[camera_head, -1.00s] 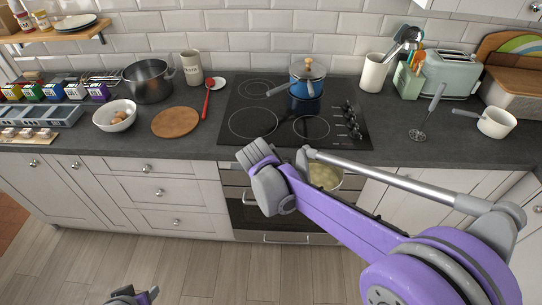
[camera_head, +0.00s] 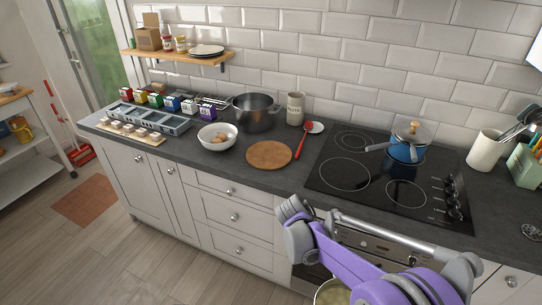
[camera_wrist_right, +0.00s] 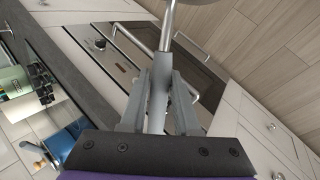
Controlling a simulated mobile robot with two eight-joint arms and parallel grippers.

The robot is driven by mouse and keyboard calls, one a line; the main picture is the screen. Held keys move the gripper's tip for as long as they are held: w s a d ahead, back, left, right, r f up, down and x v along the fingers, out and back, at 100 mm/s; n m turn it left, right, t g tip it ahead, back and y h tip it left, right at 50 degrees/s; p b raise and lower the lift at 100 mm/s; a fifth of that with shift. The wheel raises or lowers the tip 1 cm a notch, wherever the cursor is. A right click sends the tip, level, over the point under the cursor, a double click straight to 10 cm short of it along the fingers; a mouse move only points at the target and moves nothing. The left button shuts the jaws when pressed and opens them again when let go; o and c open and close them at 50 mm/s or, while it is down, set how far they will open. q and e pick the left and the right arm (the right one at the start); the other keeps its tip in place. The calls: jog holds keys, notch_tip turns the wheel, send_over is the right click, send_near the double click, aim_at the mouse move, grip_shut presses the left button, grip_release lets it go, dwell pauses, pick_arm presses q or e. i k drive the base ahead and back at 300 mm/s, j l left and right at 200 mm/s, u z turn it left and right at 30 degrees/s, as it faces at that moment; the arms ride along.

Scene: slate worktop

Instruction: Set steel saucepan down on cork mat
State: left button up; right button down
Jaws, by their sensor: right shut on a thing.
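The steel saucepan (camera_head: 332,292), with pale yellowish contents, shows partly at the bottom edge of the head view, in front of the oven and below worktop height. My purple right arm covers part of it. In the right wrist view my right gripper (camera_wrist_right: 158,85) is shut on the saucepan's steel handle (camera_wrist_right: 167,28), and the pan body is mostly cut off at the top. The round brown cork mat (camera_head: 268,155) lies bare on the worktop, left of the hob and apart from the saucepan. My left gripper is out of view.
A white bowl of eggs (camera_head: 217,136) and a large steel pot (camera_head: 256,113) stand left of and behind the mat. A red spoon (camera_head: 304,143) lies at its right. A blue lidded pot (camera_head: 407,145) stands on the black hob (camera_head: 345,174). The worktop edge lies before the mat.

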aim_at(248, 158)
jog(key=i+j+z, duration=0.3)
jog(key=j+z, duration=0.15)
jog(key=j, duration=1.25)
jog(key=j+z, duration=0.5)
jog(key=j, duration=1.2)
jog(key=i, duration=0.05)
